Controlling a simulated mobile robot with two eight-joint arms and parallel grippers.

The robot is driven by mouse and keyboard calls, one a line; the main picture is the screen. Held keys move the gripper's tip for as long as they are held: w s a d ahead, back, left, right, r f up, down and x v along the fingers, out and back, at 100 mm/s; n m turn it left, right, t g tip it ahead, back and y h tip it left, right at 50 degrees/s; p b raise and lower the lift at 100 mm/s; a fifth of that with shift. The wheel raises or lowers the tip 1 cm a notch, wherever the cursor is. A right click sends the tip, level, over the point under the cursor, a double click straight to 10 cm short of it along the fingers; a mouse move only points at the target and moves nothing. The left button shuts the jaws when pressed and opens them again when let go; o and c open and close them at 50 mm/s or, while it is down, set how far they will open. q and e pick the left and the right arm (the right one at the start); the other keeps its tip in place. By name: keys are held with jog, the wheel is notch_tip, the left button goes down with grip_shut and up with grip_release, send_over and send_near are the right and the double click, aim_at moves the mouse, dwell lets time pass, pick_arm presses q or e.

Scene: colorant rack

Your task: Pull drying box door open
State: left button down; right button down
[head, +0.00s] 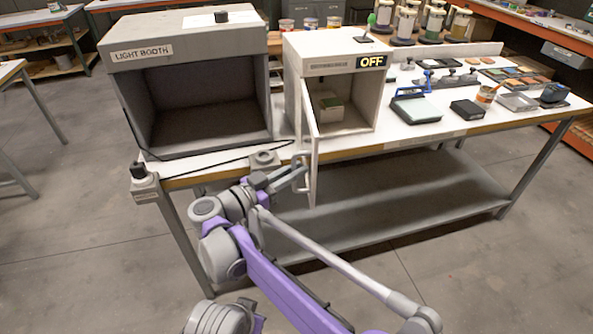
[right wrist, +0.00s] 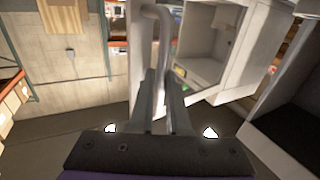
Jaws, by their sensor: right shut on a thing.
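The white drying box (head: 336,52) stands on the table, with a lit "OFF" sign on its front. Its door (head: 310,160) stands open, swung out on the left side and seen nearly edge-on. My right gripper (head: 297,180) is shut on the door handle (head: 304,168). In the right wrist view the handle (right wrist: 163,30) runs down between the two fingers (right wrist: 163,112), and the open box interior (right wrist: 200,60) shows behind. My left gripper is not in view.
The grey light booth (head: 190,32) stands left of the box. A black cable runs along the table's (head: 400,134) front edge beside a small grey device (head: 144,182). Several tools and pots stand to the right. The floor in front is clear.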

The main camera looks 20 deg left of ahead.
jog(key=shift+r, duration=0.15)
jog(key=c, duration=0.9)
grip_release()
jog(key=shift+w, duration=0.1)
